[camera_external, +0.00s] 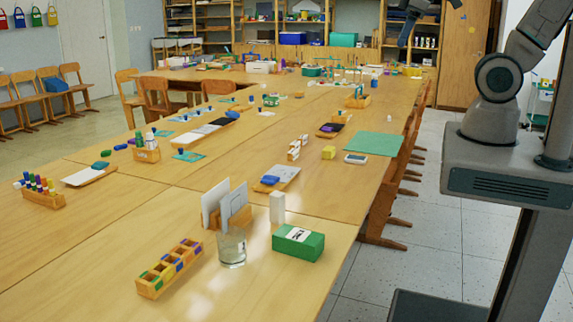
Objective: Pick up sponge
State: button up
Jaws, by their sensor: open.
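A small yellow block (328,152) that looks like a sponge lies on the long wooden table, left of a green sheet. A blue block (270,180), possibly also a sponge, lies on a small tray nearer the camera. I cannot tell for sure which is the sponge. My gripper (408,32) shows in part at the top edge, high above the table's right side and well away from both blocks. It is open with nothing seen in it. The arm between it and my base is partly out of frame.
The green sheet (373,144) and a white device (355,158) lie by the yellow block. A glass jar (232,248), a green box (298,242) and a wooden holder (169,270) stand at the near end. Chairs (391,185) line the table's right edge; open floor lies beyond.

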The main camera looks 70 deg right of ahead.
jog(key=w+d+f+n+g+h+b, duration=0.1)
jog(key=w+d+f+n+b, duration=0.25)
jog(key=w, duration=0.25)
jog(key=w+d+f+n+g+b, duration=0.1)
jog(key=w+d+f+n+b, duration=0.3)
jog(key=w, duration=0.3)
jog(key=n+g+y+b, duration=0.1)
jog(key=n+g+b, duration=0.1)
jog(key=n+b, duration=0.95)
send_over(329, 148)
jog(key=b, duration=0.3)
jog(key=f, duration=1)
jog(key=f+m, duration=0.1)
jog(key=f, duration=1)
jog(key=f+m, duration=0.1)
jog(key=f, duration=1)
jog(key=shift+s+a, duration=0.15)
jog(key=shift+s, duration=0.1)
jog(key=shift+w+f, duration=0.15)
jog(key=shift+f, duration=1.25)
jog(key=shift+w+f, duration=0.1)
jog(key=shift+f, duration=1.3)
jog(key=c, duration=1.1)
